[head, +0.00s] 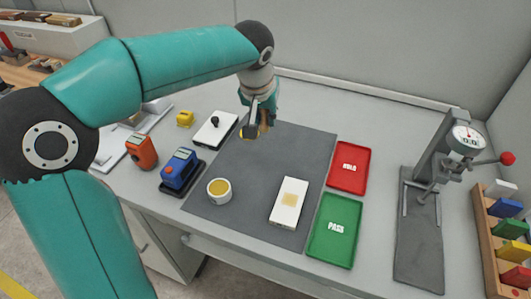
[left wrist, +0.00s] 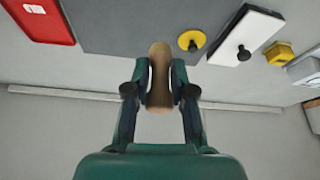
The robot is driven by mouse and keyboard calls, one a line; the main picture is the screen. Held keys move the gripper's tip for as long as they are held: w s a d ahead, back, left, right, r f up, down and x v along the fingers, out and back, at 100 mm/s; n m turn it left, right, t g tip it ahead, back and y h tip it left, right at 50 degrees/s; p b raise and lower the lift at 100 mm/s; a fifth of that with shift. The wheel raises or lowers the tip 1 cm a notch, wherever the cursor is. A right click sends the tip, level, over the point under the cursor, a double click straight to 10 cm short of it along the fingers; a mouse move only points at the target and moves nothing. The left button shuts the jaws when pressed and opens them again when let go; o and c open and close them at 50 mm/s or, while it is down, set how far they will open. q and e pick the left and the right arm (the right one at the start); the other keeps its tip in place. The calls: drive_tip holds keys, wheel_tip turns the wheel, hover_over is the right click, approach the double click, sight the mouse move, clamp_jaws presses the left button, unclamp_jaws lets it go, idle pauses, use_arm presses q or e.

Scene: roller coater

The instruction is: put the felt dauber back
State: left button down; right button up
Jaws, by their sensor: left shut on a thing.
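My left gripper (head: 262,118) is over the back edge of the grey mat (head: 262,170). It is shut on a tan, rounded wooden piece, which I take to be the felt dauber (left wrist: 160,76); it shows between the fingers in the left wrist view. Its lower end is hard to make out in the head view. An open round white pot (head: 219,191) with amber contents stands on the mat's front left. A yellow disc with a dark knob (left wrist: 191,40) lies on the mat near the gripper. My right gripper is not in view.
A white block with a black knob (head: 214,129) lies left of the gripper. A white block with a tan patch (head: 289,205) lies on the mat. Red (head: 348,168) and green (head: 334,231) trays and a dial gauge stand (head: 420,230) are right. Blue (head: 180,168) and orange (head: 141,152) devices stand left.

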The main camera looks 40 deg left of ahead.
use_arm(q)
wheel_tip(320, 180, down, 12)
drive_tip(key=shift+r, duration=0.2)
idle(0.4)
drive_tip(key=shift+f+b, duration=0.2)
drive_tip(key=shift+b, duration=0.25)
drive_tip(key=c, duration=1)
unclamp_jaws()
drive_tip(key=shift+r, duration=0.1)
drive_tip(key=shift+r, duration=0.1)
drive_tip(key=v, duration=1.2)
drive_tip(key=shift+s, duration=0.1)
